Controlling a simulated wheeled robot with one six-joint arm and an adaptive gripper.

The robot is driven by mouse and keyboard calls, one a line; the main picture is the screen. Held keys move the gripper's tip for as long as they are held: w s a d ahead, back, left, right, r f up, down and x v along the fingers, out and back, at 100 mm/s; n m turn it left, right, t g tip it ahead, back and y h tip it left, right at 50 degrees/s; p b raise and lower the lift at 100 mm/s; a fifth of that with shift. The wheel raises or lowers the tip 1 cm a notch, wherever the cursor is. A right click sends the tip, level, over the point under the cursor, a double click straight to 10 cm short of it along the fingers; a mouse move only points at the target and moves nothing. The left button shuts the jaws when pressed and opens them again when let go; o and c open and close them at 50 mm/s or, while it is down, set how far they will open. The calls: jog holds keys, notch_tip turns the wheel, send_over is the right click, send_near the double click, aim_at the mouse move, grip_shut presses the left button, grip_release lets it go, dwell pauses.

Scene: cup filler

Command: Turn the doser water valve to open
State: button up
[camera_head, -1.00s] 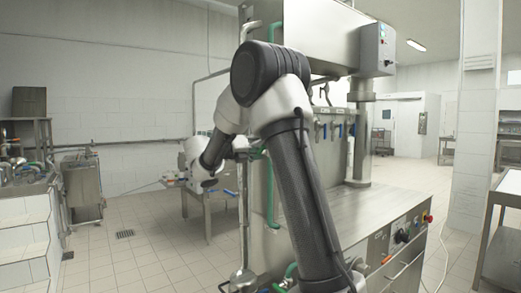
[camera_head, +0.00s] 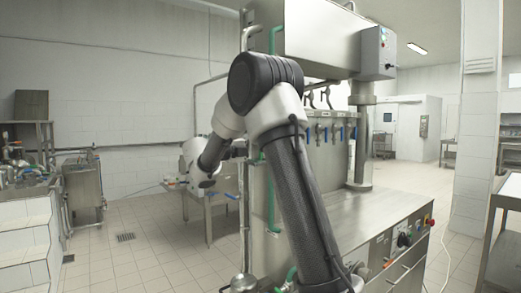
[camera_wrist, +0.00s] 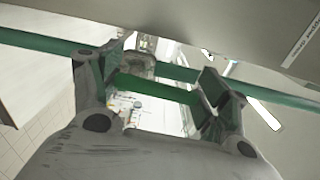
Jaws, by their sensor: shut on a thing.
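In the wrist view, my gripper (camera_wrist: 163,82) has its two green-padded fingers on either side of a short green bar (camera_wrist: 155,88). The jaws are shut on this bar, which looks like the water valve's handle; its valve body is not clearly visible. A long green pipe (camera_wrist: 45,43) crosses behind the fingers. My fingers and the bar are hard to make out there. A green pipe (camera_head: 270,190) runs down that side.
A blue-handled valve (camera_head: 231,196) shows below my wrist. Several blue-handled taps (camera_head: 338,133) line the machine's back panel. A small steel table (camera_head: 205,215) stands behind my wrist. A control box (camera_head: 376,53) hangs at the machine's upper right. Open tiled floor lies to the left.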

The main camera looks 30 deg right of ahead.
jog(key=shift+w+n, duration=0.1)
jog(key=shift+n, duration=0.3)
jog(key=o, duration=1.5)
jog(key=shift+c, duration=0.2)
jog(key=a, duration=1.2)
jog(key=shift+s, duration=0.2)
